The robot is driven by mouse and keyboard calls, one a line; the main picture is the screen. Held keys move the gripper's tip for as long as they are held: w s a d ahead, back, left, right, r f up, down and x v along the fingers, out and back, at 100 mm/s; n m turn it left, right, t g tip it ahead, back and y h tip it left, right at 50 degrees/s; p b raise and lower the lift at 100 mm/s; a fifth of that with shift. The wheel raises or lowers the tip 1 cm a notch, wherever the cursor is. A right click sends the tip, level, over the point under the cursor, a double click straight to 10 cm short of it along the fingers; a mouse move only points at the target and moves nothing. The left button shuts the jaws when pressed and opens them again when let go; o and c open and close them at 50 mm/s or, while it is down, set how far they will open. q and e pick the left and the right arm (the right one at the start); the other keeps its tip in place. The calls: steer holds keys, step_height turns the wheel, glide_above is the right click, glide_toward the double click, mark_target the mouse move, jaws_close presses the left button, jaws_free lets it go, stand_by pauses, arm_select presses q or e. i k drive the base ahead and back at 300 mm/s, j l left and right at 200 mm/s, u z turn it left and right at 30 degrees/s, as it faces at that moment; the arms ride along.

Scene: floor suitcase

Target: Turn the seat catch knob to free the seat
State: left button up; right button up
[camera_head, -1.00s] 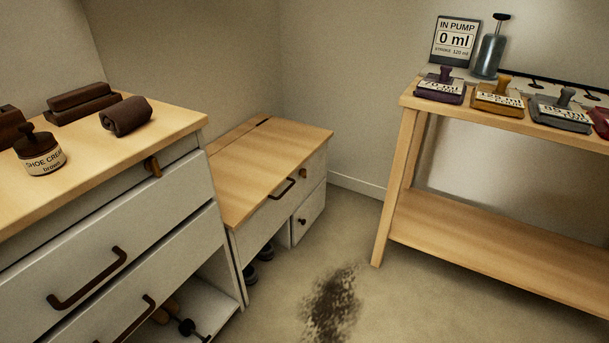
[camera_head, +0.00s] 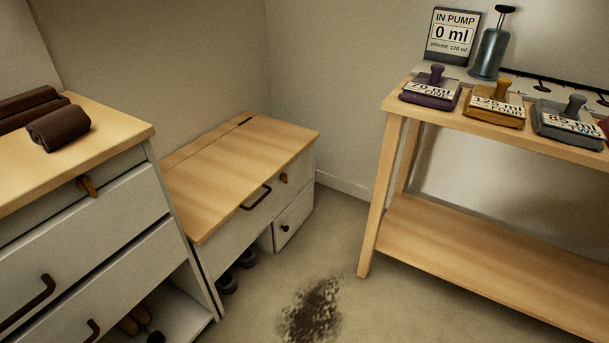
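A low bench with a wooden seat (camera_head: 232,165) stands in the back corner. A dark bar handle (camera_head: 257,198) is on the same front, left of the knob. The seat lies flat. Neither of my grippers is in the head view.
A white drawer cabinet (camera_head: 110,218) with a brown roll (camera_head: 59,128) on top stands at the left. A wooden table (camera_head: 470,232) with a pump (camera_head: 492,45) and several labelled blocks stands at the right. A dark stain (camera_head: 312,308) marks the open floor between.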

mark_target(284, 176)
steer(key=i+l+z, duration=0.1)
steer(key=i+l, duration=0.7)
